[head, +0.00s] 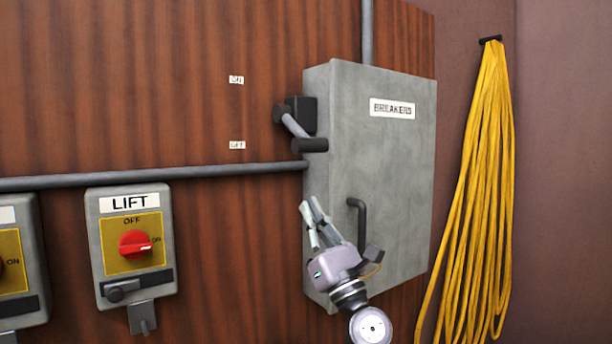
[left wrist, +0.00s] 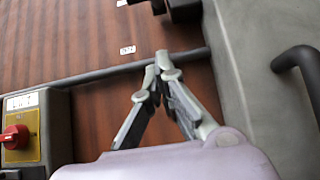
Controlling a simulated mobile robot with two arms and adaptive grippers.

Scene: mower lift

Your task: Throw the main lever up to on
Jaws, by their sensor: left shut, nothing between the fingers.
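The main lever (head: 294,126) is on the left side of the grey BREAKERS box (head: 390,160). It slants down from its dark pivot block to a black grip (head: 310,145), level with the OFF label (head: 237,145); the ON label (head: 236,80) is higher. My left gripper (head: 309,204) is below the grip, in front of the box's lower left part, fingers pointing up, shut and empty, apart from the lever. In the left wrist view its fingertips (left wrist: 163,64) meet, and part of the dark lever (left wrist: 182,9) shows at the top edge. My right gripper is out of view.
A dark door handle (head: 359,222) stands out from the box just right of my left gripper. A LIFT switch box (head: 131,245) with a red knob is at left. A conduit (head: 220,169) crosses the wooden wall. Yellow cable (head: 485,190) hangs at right.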

